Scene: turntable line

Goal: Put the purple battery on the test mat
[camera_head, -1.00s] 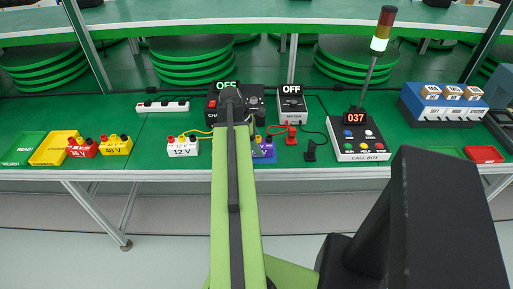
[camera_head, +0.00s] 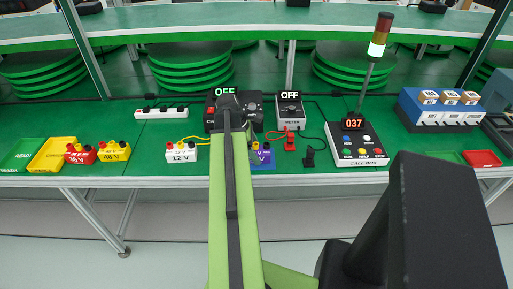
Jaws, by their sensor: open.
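The purple battery (camera_head: 266,156) is on the front part of the green bench, just right of my arm. My arm hides its left side. A blue-purple flat patch (camera_head: 264,167), perhaps the test mat, shows under and in front of it. I cannot tell whether the battery rests on it. My gripper (camera_head: 254,150) is mostly hidden behind my arm. A narrow grey-green part of it shows at the battery's left side. It is open, and I cannot see whether it touches the battery.
A white 12 V battery (camera_head: 181,154) stands left of my arm. Red (camera_head: 80,155) and yellow (camera_head: 115,151) batteries and a yellow tray (camera_head: 52,155) are farther left. A meter (camera_head: 290,112) reading OFF, with red (camera_head: 290,142) and black (camera_head: 309,157) clips, and a call box (camera_head: 355,147) are right.

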